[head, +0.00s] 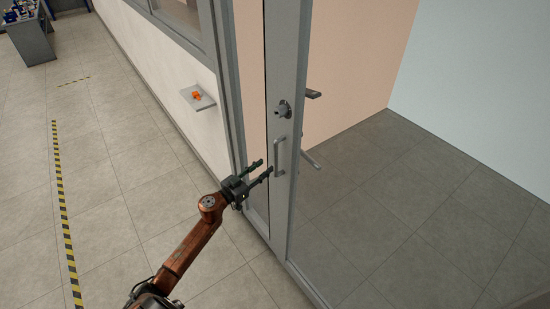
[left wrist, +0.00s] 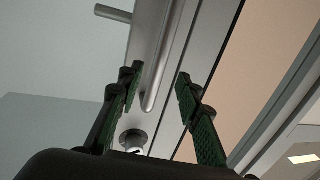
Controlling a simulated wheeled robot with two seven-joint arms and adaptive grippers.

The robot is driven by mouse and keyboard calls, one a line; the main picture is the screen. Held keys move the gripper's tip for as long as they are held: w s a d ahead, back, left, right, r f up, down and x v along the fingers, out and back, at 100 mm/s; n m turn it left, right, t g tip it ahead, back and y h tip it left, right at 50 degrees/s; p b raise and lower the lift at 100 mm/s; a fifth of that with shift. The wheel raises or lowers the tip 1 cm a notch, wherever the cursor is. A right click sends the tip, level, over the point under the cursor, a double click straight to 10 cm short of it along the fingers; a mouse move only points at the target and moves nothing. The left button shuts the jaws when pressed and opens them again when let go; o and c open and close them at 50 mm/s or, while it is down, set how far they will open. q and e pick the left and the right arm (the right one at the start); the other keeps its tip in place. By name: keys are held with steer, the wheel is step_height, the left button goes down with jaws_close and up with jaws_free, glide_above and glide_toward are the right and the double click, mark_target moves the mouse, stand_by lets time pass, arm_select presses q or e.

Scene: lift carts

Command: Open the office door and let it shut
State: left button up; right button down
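The office door (head: 286,60) has a grey metal stile and clear glass. I cannot tell whether it is fully shut. A vertical bar handle (head: 279,157) sits on the stile, with a round lock (head: 284,110) above it. My left gripper (head: 266,169) is open and empty, its fingertips close to the handle at its left. In the left wrist view, the handle (left wrist: 162,55) runs between and beyond the open fingertips (left wrist: 160,80); I see no clear contact. The lock (left wrist: 133,140) shows low between the fingers. My right gripper is out of view.
Striped floor tape (head: 62,200) marks the tiles. Open floor lies to the left.

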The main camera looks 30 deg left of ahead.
mark_target(274, 160)
arm_select(q)
steer(key=w, duration=0.2)
steer(key=w+d, duration=0.1)
steer(key=w, duration=0.4)
steer(key=shift+w+d, duration=0.25)
steer(key=shift+w, duration=0.05)
jaws_close()
stand_by(0.4)
